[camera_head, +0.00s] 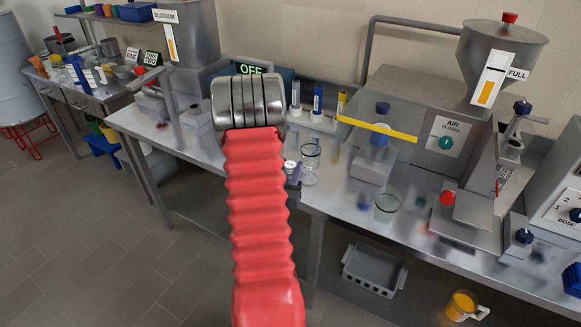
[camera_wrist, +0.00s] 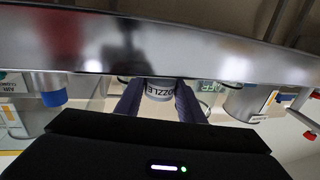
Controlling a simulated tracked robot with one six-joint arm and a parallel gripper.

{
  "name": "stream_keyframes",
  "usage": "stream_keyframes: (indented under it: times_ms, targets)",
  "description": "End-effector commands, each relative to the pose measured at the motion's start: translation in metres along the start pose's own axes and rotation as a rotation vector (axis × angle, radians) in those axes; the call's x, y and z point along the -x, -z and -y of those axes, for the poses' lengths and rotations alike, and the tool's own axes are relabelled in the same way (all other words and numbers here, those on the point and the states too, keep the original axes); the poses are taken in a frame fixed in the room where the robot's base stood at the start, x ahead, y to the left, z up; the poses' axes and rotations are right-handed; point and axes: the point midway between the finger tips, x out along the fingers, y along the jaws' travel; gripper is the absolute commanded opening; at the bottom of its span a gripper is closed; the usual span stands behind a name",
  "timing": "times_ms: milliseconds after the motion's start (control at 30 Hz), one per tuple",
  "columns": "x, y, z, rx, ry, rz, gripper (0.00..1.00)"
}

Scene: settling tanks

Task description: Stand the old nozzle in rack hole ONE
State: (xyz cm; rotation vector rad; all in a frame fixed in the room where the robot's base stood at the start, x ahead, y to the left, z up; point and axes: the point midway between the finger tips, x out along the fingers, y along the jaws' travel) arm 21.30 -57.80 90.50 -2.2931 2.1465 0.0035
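In the wrist view, the two dark fingers of my gripper (camera_wrist: 160,102) stand apart, on either side of a pale, rounded piece with a partly covered label reading "OZZLE" (camera_wrist: 160,90). The fingers overlap its sides. I cannot tell whether they grip it or whether it stands behind them. In the head view, my red arm and its metal rings block the middle of the bench, and my gripper is hidden. I cannot make out the rack or hole ONE surely in either view.
A steel bench (camera_head: 190,145) crosses the scene, with an OFF sign (camera_head: 250,69) behind my arm. A glass jar (camera_head: 310,165), a blue-capped bottle (camera_head: 380,135) and a hopper (camera_head: 497,60) stand right of my arm. A broad shiny metal surface (camera_wrist: 220,60) crosses the wrist view.

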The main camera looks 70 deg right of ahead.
Motion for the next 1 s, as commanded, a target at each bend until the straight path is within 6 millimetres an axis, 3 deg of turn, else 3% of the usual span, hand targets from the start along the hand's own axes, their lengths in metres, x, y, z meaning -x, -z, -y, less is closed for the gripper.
stream_keyframes:
  times_ms: [200,533,1000]
  targets:
    - [0.0,0.0,0.0,0.0,0.0,0.0,0.5]
    - [0.0,0.003,0.0,-0.001,0.0,-0.001,0.5]
    - [0.061,0.002,0.001,0.001,0.003,0.002,0.5]
